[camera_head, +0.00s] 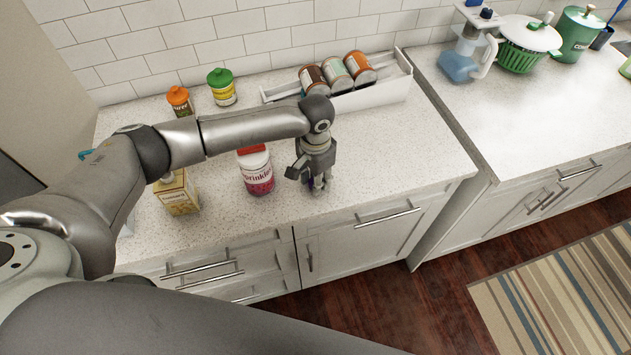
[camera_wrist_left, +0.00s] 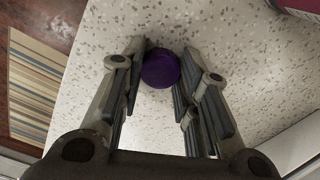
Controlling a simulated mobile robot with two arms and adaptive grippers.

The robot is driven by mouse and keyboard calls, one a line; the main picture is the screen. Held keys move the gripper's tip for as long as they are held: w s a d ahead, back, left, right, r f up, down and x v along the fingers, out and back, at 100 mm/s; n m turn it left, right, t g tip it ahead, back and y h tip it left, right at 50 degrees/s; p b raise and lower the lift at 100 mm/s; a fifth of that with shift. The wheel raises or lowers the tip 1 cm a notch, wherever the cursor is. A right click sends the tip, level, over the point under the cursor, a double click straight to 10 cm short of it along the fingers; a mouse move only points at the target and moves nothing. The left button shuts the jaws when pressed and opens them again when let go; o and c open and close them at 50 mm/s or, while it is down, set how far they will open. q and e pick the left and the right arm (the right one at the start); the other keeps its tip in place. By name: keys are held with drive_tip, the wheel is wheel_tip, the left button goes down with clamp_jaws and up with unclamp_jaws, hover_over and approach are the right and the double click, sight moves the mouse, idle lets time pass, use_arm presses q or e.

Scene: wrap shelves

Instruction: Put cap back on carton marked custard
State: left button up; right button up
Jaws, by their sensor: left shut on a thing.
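My left gripper (camera_head: 318,188) is low over the counter near its front edge, to the right of the sprinkles jar. It is shut on a purple cap (camera_wrist_left: 161,69), which sits between the fingertips in the left wrist view. In the head view only a sliver of purple shows between the fingers. A yellow carton (camera_head: 178,194) stands on the counter left of the sprinkles jar, well apart from the gripper. Its label is too small to read surely, and my arm partly hides its top. My right gripper is not in view.
The sprinkles jar (camera_head: 257,173) with a red lid stands between carton and gripper. Orange-capped (camera_head: 180,101) and green-lidded (camera_head: 222,88) containers stand behind my arm. A white tray (camera_head: 376,96) with cans (camera_head: 337,75) lies along the back. The counter right of my gripper is clear.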

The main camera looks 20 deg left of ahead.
use_arm(q)
drive_tip(key=shift+r, duration=0.1)
drive_tip(key=shift+r, duration=0.45)
wheel_tip(320, 180, up, 2)
drive_tip(key=shift+s+r+b, duration=0.1)
drive_tip(key=shift+b, duration=0.3)
drive_tip(key=s+d+r+b, duration=0.1)
drive_tip(key=s+r, duration=0.2)
drive_tip(key=s, duration=0.1)
drive_tip(key=s+r+b, duration=0.1)
drive_tip(key=s+r, duration=0.2)
drive_tip(key=s, duration=0.2)
drive_tip(key=s+d+r+b, duration=0.1)
drive_tip(key=s+r, duration=0.2)
drive_tip(key=s, duration=0.1)
drive_tip(key=shift+s+d+r, duration=0.3)
drive_tip(key=shift+r, duration=0.1)
drive_tip(key=a+n+b, duration=0.1)
drive_tip(key=a+n, duration=0.1)
drive_tip(key=a+f+n+b, duration=0.1)
drive_tip(key=a+n+b, duration=0.1)
drive_tip(key=a+f+n+b, duration=0.1)
drive_tip(key=a+n, duration=0.1)
drive_tip(key=shift+a+n, duration=0.3)
